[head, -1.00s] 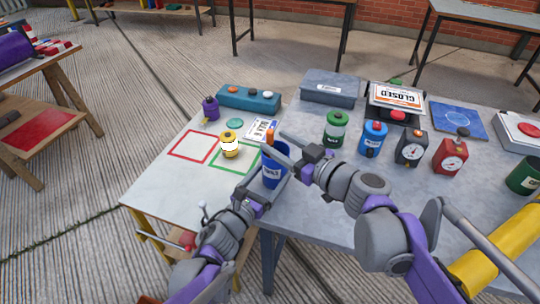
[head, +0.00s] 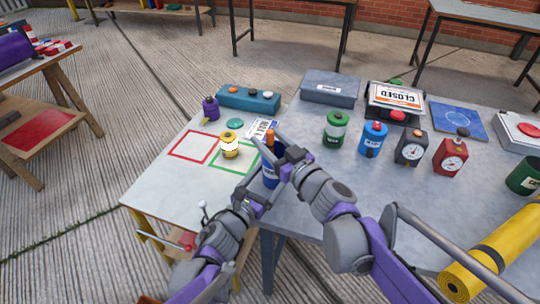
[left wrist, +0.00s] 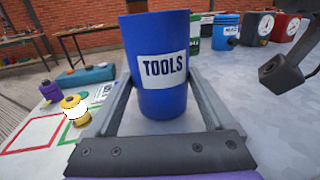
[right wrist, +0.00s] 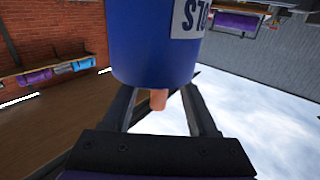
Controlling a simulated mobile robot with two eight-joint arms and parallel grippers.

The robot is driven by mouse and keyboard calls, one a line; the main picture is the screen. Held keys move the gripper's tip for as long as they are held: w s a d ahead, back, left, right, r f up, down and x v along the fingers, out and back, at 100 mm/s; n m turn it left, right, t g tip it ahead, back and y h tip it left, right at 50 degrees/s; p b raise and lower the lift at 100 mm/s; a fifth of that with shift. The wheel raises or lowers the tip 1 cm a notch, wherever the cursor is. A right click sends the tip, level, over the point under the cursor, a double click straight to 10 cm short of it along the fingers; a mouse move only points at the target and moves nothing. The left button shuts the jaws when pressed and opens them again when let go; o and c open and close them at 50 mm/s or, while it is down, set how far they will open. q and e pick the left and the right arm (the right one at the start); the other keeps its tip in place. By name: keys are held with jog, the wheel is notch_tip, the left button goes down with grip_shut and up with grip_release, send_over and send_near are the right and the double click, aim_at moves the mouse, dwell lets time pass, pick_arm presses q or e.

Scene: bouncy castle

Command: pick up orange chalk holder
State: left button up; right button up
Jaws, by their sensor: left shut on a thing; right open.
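The orange chalk holder (head: 269,139) sticks up from the blue TOOLS cup (head: 269,180). In the right wrist view, which is upside down, its orange end (right wrist: 158,99) shows below the cup (right wrist: 150,45). My left gripper (head: 262,172) is shut on the cup, with a finger on each side in the left wrist view, where the cup (left wrist: 158,75) stands upright. My right gripper (head: 268,143) is open at the cup's mouth, its fingers on either side of the orange end in the right wrist view. I cannot tell whether they touch it. The holder's lower part is hidden inside the cup.
A yellow jar (head: 229,147) stands left of the cup, near the red square (head: 193,147) and green square (head: 232,170). A green bottle (head: 336,128), a blue bottle (head: 372,138) and gauges (head: 410,146) stand to the right.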

jog(key=shift+x, duration=1.45)
grip_shut()
